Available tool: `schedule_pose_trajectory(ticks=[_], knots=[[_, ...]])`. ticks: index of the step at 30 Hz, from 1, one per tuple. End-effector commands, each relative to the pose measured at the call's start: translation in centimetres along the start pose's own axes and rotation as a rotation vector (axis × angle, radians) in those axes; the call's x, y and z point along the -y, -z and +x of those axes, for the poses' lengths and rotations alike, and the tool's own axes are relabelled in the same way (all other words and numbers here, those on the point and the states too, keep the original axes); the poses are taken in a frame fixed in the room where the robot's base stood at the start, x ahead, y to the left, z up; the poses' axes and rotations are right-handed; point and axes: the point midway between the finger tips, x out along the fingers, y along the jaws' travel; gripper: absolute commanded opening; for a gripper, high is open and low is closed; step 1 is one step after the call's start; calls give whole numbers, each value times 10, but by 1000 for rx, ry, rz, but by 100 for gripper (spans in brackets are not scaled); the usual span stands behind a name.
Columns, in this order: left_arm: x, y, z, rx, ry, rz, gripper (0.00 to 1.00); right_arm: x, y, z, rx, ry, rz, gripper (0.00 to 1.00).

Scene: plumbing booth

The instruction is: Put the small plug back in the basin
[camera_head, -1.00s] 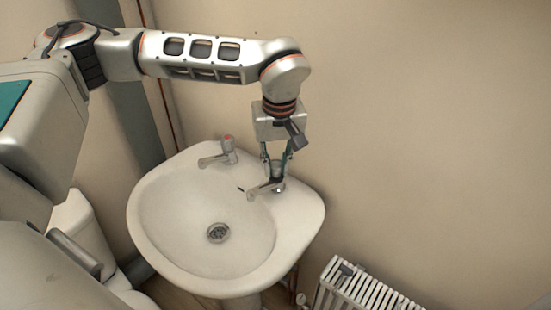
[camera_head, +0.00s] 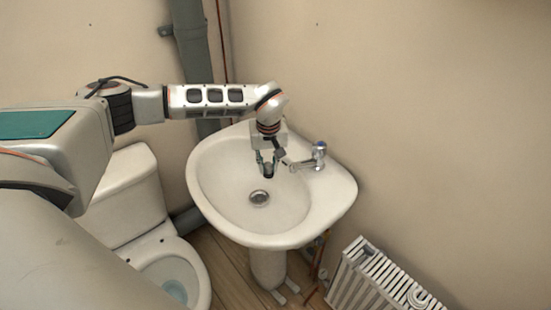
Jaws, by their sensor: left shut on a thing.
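The white basin (camera_head: 338,198) stands against the wall in the middle of the view. Its round metal drain (camera_head: 259,197) shows at the bottom of the bowl. My left gripper (camera_head: 268,172) points down over the bowl, just behind the drain in the picture. It is shut on a small dark thing between its fingertips, which looks like the small plug (camera_head: 268,173). The plug appears apart from the drain; its exact height is hard to tell. My right gripper is not in view.
A toilet (camera_head: 136,190) stands at the left. A white radiator (camera_head: 375,278) is at the lower right. A grey pipe (camera_head: 193,60) runs up the wall.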

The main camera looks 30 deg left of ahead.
Motion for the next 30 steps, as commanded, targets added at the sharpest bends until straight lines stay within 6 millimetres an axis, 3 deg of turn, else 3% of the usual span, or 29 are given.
schedule_pose_trajectory(ticks=[1,3,7,17,30], knots=[[6,0,20,7,8,-32,0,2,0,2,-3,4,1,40],[14,4,36,5,12,-68,0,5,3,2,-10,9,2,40],[24,8,58,3,18,-116,0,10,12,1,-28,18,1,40],[31,10,73,-1,19,-141,0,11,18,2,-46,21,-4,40],[31,6,99,0,20,-140,0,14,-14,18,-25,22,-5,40]])
